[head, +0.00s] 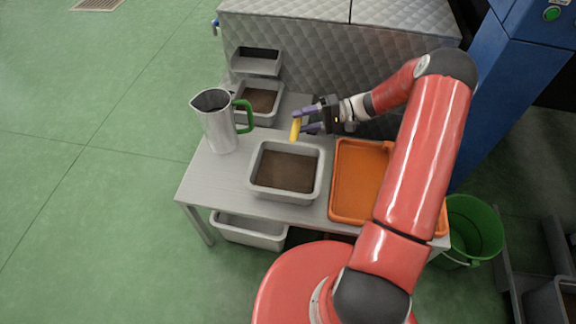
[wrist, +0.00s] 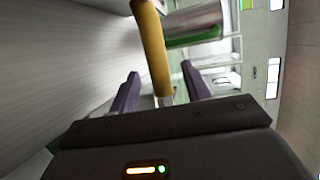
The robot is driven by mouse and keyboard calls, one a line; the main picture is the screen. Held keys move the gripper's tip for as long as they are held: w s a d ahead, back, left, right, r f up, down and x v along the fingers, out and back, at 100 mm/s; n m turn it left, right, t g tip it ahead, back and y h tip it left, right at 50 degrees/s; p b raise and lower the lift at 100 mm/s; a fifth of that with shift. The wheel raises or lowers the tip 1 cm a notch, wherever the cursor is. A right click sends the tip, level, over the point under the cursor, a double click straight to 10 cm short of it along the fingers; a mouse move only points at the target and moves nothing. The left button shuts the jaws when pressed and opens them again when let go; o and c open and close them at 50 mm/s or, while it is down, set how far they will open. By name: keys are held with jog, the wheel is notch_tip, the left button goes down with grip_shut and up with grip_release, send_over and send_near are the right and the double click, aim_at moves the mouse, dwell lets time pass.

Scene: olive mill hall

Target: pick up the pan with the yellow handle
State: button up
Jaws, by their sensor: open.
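The yellow handle (head: 295,129) shows above the table's back part, behind the grey tub in the middle. In the wrist view the yellow handle (wrist: 152,45) runs from the top edge down toward the gap between my fingers and ends in a short grey piece. I cannot make out the pan's body in either view. My gripper (head: 304,119) is open, with its purple fingers pointing left at the handle. In the wrist view my gripper (wrist: 160,72) has one finger on each side of the handle's lower end, with gaps visible.
A metal jug (head: 220,125) with a green handle stands left of the handle. A grey tub (head: 257,185) with brown contents and an orange tray (head: 343,215) stand in front. A smaller grey tub (head: 240,113) is behind the jug. A quilted grey cover (head: 300,60) rises at the back.

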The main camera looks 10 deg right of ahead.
jog(key=shift+a+f, duration=0.2)
jog(key=shift+a, duration=0.9)
grip_shut()
jog(key=shift+r, duration=0.1)
